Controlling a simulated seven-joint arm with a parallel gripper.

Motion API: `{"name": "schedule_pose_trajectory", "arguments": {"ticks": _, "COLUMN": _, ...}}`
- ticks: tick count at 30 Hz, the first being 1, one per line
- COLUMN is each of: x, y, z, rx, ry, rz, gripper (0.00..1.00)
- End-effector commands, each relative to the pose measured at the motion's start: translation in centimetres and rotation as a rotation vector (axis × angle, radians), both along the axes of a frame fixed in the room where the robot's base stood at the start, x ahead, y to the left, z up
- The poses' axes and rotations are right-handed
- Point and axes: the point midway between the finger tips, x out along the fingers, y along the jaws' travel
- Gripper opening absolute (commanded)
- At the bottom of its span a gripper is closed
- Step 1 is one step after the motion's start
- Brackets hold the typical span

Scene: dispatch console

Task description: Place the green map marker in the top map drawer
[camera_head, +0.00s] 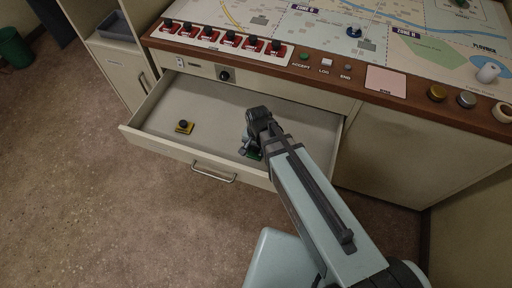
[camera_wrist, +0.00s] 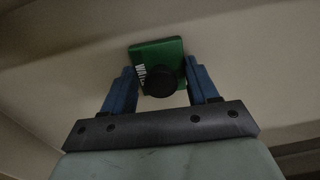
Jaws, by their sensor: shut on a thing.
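The top map drawer (camera_head: 213,171) is pulled out below the console top. My gripper (camera_head: 251,149) is inside the drawer, toward its right part, pointing down. In the wrist view the green map marker (camera_wrist: 143,50), with white lettering and a black round knob (camera_wrist: 160,82), sits between the two blue fingers of my gripper (camera_wrist: 161,82). The fingers are shut on the knob. In the head view only a sliver of the green marker (camera_head: 255,156) shows under the gripper. I cannot tell whether the marker touches the drawer floor.
A yellow marker with a black knob (camera_head: 184,127) lies in the drawer's left part. The floor between is bare. The drawer front with its handle (camera_head: 213,176) is a low wall at the near side. The console edge (camera_head: 235,63) overhangs the drawer's back. A blue marker (camera_head: 353,32) stands on the map.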

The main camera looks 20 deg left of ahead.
Motion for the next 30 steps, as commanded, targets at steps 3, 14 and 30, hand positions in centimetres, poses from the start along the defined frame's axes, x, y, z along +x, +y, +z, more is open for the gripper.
{"name": "schedule_pose_trajectory", "arguments": {"ticks": 3, "x": 0.0, "y": 0.0, "z": 0.0, "rx": 0.000, "ry": 0.000, "rz": 0.000, "gripper": 0.68}}
{"name": "schedule_pose_trajectory", "arguments": {"ticks": 14, "x": 0.0, "y": 0.0, "z": 0.0, "rx": 0.000, "ry": 0.000, "rz": 0.000, "gripper": 0.85}}
{"name": "schedule_pose_trajectory", "arguments": {"ticks": 30, "x": 0.0, "y": -0.1, "z": 4.5, "rx": 0.002, "ry": -0.002, "rz": 0.000, "gripper": 0.85}}
